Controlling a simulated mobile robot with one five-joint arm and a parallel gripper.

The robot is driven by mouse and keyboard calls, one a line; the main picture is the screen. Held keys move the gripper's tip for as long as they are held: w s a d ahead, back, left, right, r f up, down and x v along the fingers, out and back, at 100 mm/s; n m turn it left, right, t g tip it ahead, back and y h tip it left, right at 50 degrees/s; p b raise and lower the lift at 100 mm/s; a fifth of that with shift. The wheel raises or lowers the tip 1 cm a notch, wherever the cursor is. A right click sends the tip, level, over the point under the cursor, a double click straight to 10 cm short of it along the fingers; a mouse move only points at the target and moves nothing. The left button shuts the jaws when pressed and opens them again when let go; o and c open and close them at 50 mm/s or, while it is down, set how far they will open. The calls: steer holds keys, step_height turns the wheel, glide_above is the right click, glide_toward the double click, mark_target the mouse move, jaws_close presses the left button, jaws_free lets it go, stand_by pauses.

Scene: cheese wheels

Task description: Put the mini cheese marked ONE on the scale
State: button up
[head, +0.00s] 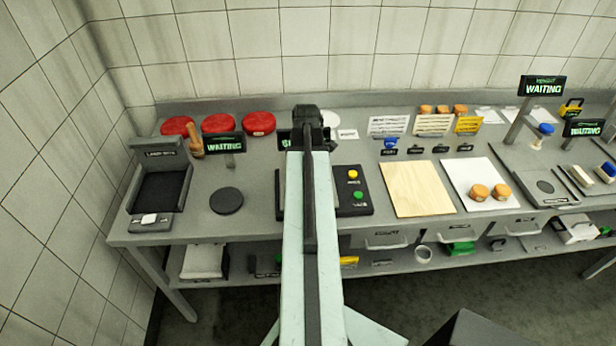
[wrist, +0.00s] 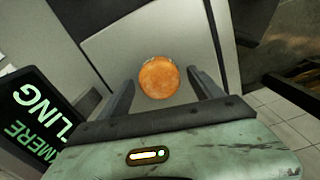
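My gripper (head: 308,115) is at the end of my pale green arm, over the back middle of the bench. In the wrist view a round orange mini cheese (wrist: 159,78) lies between the two dark fingertips of my gripper (wrist: 160,82). Narrow gaps seem to show at its sides, and whether the fingers touch it is unclear. No mark ONE can be read on it. Two more mini cheeses (head: 480,192) lie on a white board, and several (head: 443,110) stand at the back. A device with a dark round plate (head: 545,187), possibly the scale, is at right.
A lit sign (wrist: 35,115) stands close left of my gripper. Red cheese wheels (head: 219,123) line the back left. A black button box (head: 352,181) stands right of my arm, beside a bare wooden board (head: 416,189). A dark disc (head: 226,200) lies left.

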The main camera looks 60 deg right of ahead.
steer(key=shift+r, duration=0.1)
step_height(320, 180, up, 12)
steer(key=p, duration=1.2)
steer(key=shift+r, duration=0.15)
steer(key=w+a+m, duration=0.2)
steer(key=w+a, duration=1.5)
steer(key=a, duration=0.4)
steer(key=w+a+m, duration=0.1)
steer(key=w+a, duration=0.1)
steer(key=a, duration=1.2)
steer(key=w+a+m, duration=0.2)
steer(key=a, duration=1.2)
steer(key=shift+w+a, duration=0.15)
steer(key=shift+a, duration=0.15)
